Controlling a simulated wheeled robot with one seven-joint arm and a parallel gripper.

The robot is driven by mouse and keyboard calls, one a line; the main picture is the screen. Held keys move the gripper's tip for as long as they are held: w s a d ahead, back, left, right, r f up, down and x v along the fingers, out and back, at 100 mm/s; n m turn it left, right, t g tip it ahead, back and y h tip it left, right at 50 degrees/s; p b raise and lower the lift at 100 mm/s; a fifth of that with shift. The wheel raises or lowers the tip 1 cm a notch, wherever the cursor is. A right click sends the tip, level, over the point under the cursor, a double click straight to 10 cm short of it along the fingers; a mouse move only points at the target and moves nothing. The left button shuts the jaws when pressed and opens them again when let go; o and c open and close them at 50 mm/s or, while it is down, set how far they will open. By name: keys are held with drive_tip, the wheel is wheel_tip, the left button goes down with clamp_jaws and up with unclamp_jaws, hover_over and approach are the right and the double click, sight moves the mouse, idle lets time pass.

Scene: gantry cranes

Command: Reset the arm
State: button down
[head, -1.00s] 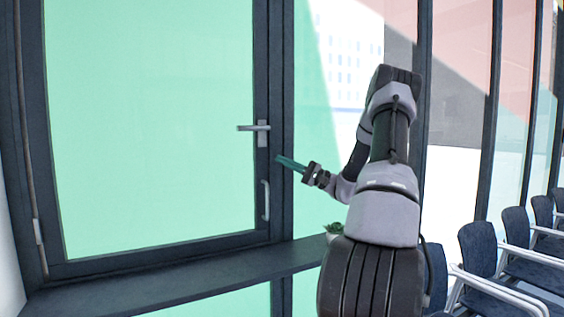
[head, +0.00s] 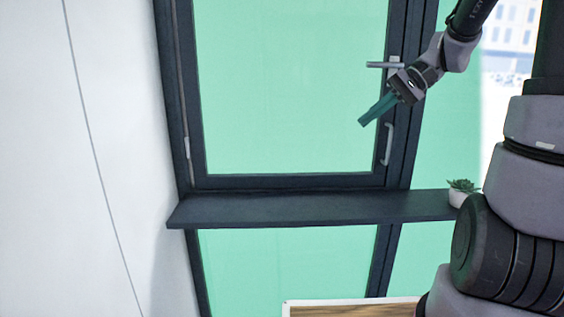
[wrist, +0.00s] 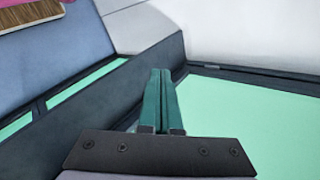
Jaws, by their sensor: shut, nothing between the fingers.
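My gripper (head: 364,121) is in the upper right of the head view, with its teal fingers pointing down and to the left. The fingers are together and hold nothing. They also show in the middle of the wrist view (wrist: 161,76). In the head view the gripper appears in front of the dark window frame, just below the grey window handle (head: 384,65). I cannot tell how far it is from the glass. My arm runs from the gripper up out of the picture and down the right side.
A dark sill (head: 310,209) runs below the window (head: 290,90). A small potted plant (head: 461,196) stands at its right end. A second, vertical handle (head: 387,145) is low on the frame. A white wall (head: 80,160) is at the left. A wooden surface (head: 350,311) shows at the bottom.

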drive_tip(key=s+d+r+t+h, duration=0.2)
drive_tip(key=s+t+h, duration=0.1)
drive_tip(key=s, duration=0.3)
drive_tip(key=s+d+r+t+h, duration=0.2)
drive_tip(key=s+t+h, duration=0.1)
drive_tip(key=s+h, duration=0.1)
drive_tip(key=shift+s+r+t+h, duration=0.25)
drive_tip(key=shift+s+t+h, duration=0.15)
drive_tip(key=shift+s, duration=0.5)
drive_tip(key=c, duration=1.5)
unclamp_jaws()
drive_tip(key=shift+c, duration=0.2)
